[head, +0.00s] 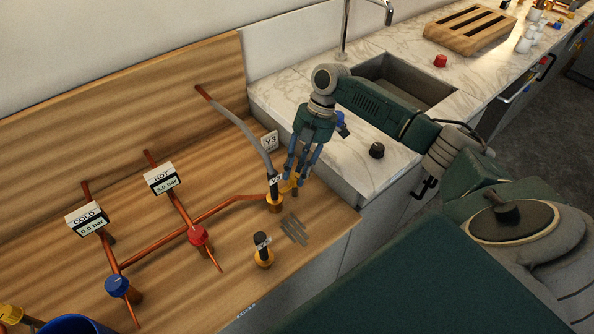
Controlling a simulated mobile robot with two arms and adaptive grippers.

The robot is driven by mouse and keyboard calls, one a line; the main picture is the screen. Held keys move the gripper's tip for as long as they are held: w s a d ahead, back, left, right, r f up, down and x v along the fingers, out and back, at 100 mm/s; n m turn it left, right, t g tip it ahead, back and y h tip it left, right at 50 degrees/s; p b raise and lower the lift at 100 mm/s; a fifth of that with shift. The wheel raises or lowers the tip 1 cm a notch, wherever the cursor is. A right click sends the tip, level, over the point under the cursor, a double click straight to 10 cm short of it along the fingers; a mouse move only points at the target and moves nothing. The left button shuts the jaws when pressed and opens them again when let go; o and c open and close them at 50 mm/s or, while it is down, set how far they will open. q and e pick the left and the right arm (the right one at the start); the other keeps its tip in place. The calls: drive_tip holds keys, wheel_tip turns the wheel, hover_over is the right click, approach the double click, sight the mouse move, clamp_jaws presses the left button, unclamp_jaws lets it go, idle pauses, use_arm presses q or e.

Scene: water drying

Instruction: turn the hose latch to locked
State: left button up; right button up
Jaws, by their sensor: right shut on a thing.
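The grey hose (247,138) comes down from a copper pipe at the back and ends in a dark fitting at a yellow-brass connector (275,201) on the wooden board. The hose latch, a yellow piece (289,184), shows beside that connector, partly covered by my fingers. My right gripper (292,177) reaches down from the right with its blue fingers at the latch, shut on it. Which way the latch is turned is hard to tell. My left gripper is not in view.
Copper pipes carry a blue valve (117,285) and a red valve (198,235), with COLD (87,218) and HOT (161,178) gauges. A sink (405,82) lies behind my arm.

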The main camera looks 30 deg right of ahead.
drive_tip(key=o, duration=1)
drive_tip(key=shift+a, duration=0.25)
drive_tip(key=shift+o, duration=0.4)
drive_tip(key=shift+s+a+r, duration=0.1)
drive_tip(key=shift+d+r, duration=0.3)
drive_tip(key=shift+r, duration=0.05)
drive_tip(key=v, duration=1.1)
drive_tip(key=shift+r, duration=0.15)
